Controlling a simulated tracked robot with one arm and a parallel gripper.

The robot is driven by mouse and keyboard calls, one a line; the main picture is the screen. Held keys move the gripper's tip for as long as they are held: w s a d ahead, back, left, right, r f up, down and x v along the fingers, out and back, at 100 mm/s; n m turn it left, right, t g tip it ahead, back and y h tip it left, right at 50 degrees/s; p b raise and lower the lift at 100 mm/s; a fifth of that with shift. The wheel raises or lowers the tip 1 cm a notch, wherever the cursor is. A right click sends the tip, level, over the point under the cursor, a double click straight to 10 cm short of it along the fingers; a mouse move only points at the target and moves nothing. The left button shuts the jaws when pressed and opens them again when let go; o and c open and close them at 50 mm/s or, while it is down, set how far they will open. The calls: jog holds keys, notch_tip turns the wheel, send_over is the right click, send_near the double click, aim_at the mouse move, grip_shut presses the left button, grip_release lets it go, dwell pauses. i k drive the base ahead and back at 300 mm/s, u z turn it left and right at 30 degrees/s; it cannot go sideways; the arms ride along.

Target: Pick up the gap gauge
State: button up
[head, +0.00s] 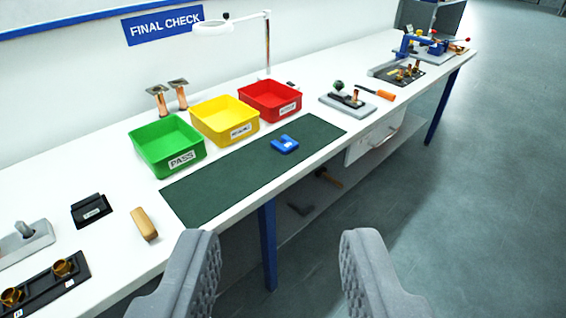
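A small blue block with a notch, which looks like the gap gauge (285,144), lies on the dark green mat (215,188) near the middle of the bench. Nothing covers it. My gripper (279,250) is open and empty, its two grey padded fingers wide apart at the bottom of the view. The gauge shows above and beyond the fingertips, between them in the picture and clear of both.
Green (168,147), yellow (225,121) and red (270,101) bins stand behind the mat, near a magnifier lamp (267,45). A wooden-looking block (144,224) lies left of the mat. An orange-handled tool (377,92) and fixtures lie to the right. The floor at right is clear.

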aim_at(289, 145)
jog(key=k, duration=0.8)
jog(key=z, duration=0.65)
jog(key=i, duration=1.2)
jog(key=z, duration=0.3)
jog(key=i, duration=1.6)
jog(key=u, duration=0.75)
